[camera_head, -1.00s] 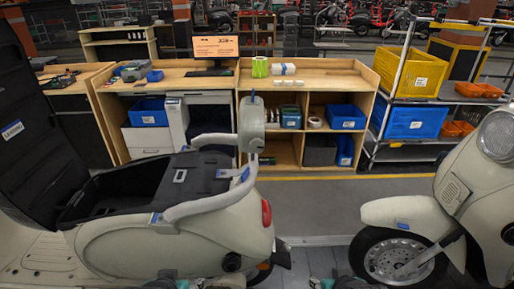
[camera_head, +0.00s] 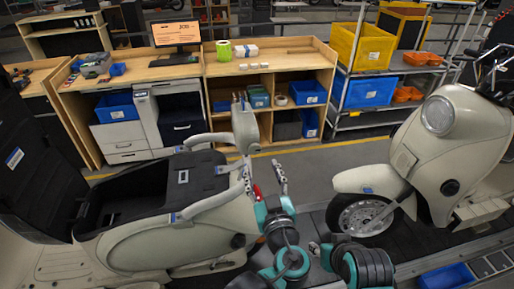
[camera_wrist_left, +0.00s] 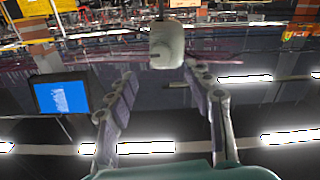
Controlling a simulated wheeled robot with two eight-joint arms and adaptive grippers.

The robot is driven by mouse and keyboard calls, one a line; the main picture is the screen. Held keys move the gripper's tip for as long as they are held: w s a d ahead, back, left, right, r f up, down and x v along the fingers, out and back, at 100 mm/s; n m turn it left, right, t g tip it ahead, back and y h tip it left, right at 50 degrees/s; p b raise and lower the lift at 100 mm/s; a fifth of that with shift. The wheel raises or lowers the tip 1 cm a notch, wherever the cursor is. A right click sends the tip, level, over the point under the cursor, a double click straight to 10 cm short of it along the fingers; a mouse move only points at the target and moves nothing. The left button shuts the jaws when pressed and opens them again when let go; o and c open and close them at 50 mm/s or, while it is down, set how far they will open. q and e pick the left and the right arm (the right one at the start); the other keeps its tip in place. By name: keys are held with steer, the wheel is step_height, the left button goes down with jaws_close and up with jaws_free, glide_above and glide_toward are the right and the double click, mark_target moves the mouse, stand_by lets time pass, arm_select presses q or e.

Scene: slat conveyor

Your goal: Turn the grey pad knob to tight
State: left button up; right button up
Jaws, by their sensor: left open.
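The grey-cream pad (camera_head: 245,128) stands upright on the rail behind the seat of the left scooter (camera_head: 150,241). A pale rounded block that looks like this pad (camera_wrist_left: 166,45) shows beyond my fingers in the left wrist view. I cannot clearly make out the knob or its setting. My left gripper (camera_head: 262,166) is open and empty, just right of and below the pad, with its two fingers pointing up. In the left wrist view the fingers (camera_wrist_left: 160,80) are spread wide, apart from the block. My right gripper is out of view.
A second scooter (camera_head: 438,160) stands at the right. Behind are a wooden workbench (camera_head: 300,47) with shelves and a rack with a yellow crate (camera_head: 358,47) and a blue crate (camera_head: 370,92). Grey floor (camera_head: 300,165) lies free between the scooters.

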mark_target(255, 150)
arm_select(q)
steer(key=w, duration=0.2)
steer(key=w+a, duration=0.1)
steer(key=w, duration=0.4)
steer(key=shift+w+a+f, duration=0.1)
steer(key=shift+w+a, duration=0.15)
steer(key=shift+w, duration=0.05)
steer(key=c, duration=1.2)
